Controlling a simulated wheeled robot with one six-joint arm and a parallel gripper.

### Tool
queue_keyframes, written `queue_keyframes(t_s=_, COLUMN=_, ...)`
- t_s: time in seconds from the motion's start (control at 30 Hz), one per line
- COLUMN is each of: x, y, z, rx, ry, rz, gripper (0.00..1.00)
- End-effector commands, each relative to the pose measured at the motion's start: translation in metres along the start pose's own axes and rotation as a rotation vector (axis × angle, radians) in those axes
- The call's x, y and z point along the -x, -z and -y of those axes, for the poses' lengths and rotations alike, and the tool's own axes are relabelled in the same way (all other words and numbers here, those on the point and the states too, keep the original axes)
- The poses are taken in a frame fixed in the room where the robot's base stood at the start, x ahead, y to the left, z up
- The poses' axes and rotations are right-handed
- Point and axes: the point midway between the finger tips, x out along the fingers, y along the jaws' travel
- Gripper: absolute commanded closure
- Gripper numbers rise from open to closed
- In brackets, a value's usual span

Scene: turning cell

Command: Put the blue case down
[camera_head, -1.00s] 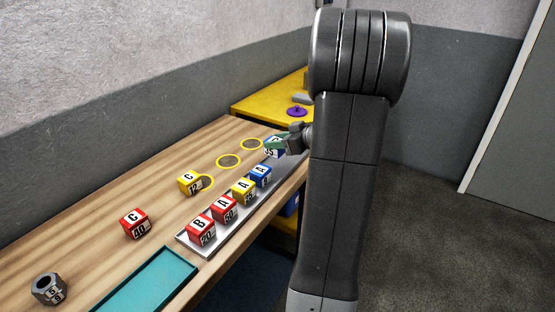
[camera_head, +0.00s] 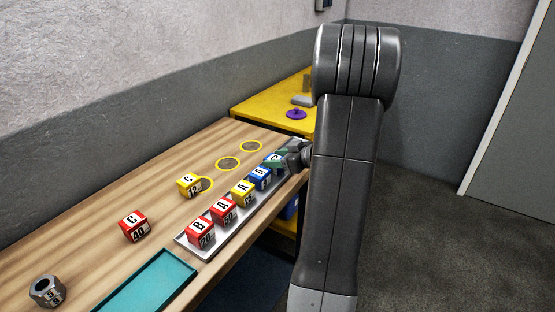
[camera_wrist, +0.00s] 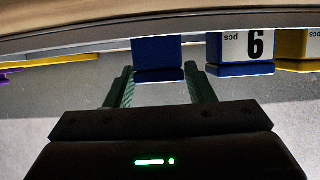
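The blue case (camera_head: 271,159), with a white top marked C, is at the far end of the metal tray (camera_head: 222,245), behind another blue case (camera_head: 260,178). My gripper (camera_head: 280,158) is at it from the right and partly covers it. In the wrist view the blue case (camera_wrist: 158,60) sits between the green fingertips, with no clear gap at either side, so my gripper (camera_wrist: 158,75) looks shut on it. It is low, about level with its neighbour (camera_wrist: 240,68). Whether its underside touches the tray is hidden.
Yellow (camera_head: 243,193) and red cases (camera_head: 201,233) fill the tray's nearer part. A yellow case (camera_head: 189,185), a red case (camera_head: 134,226) and a hex nut (camera_head: 47,291) stand on the wooden table. Two yellow rings (camera_head: 228,163) there are empty. A teal tray (camera_head: 150,285) is at the front.

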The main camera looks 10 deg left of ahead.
Motion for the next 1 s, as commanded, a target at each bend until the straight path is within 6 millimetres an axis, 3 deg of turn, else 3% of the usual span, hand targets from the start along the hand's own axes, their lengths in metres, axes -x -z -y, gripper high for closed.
queue_keyframes(t_s=0.5, x=0.004, y=0.006, z=0.0, rx=-0.001, ry=-0.001, rz=-0.001, gripper=0.39)
queue_keyframes(t_s=1.0, x=0.105, y=0.002, z=-0.001, rx=0.0, ry=-0.004, rz=-0.001, gripper=0.39)
